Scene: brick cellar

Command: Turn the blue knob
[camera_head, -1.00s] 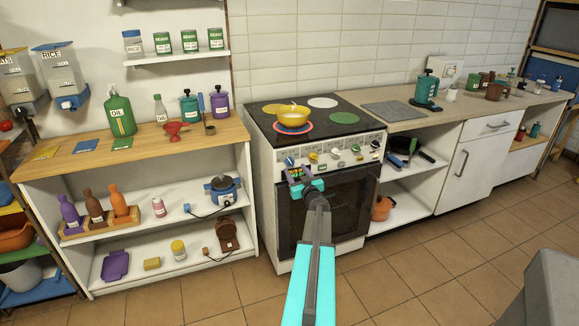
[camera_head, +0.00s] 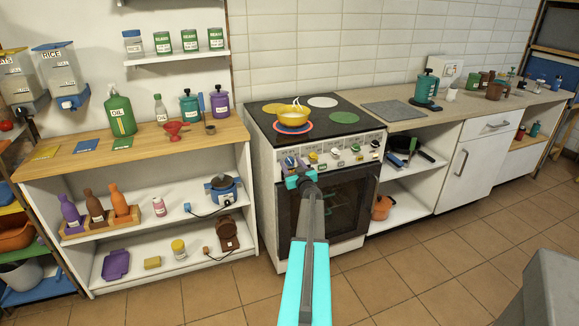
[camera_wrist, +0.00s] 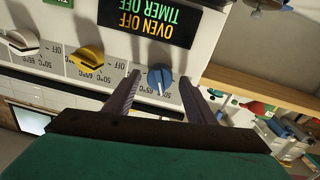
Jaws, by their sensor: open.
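The blue knob (camera_wrist: 160,79) is on the stove's front panel (camera_wrist: 112,70), at its left end in the head view. In the wrist view, which is upside down, the knob shows between the two fingers of my gripper (camera_wrist: 158,88). The fingers are open, one on each side of the knob, and I cannot tell whether they touch it. In the head view my gripper (camera_head: 293,170) is at the left end of the panel and partly covers it. A yellow knob (camera_wrist: 89,58) and a white knob (camera_wrist: 22,40) sit beside the blue one.
A yellow pot (camera_head: 293,117) stands on the red burner of the stove (camera_head: 335,212). A display reading "OVEN OFF TIMER OFF" (camera_wrist: 150,22) is near the blue knob. A wooden-topped shelf (camera_head: 215,133) stands left of the stove; the tiled floor in front is open.

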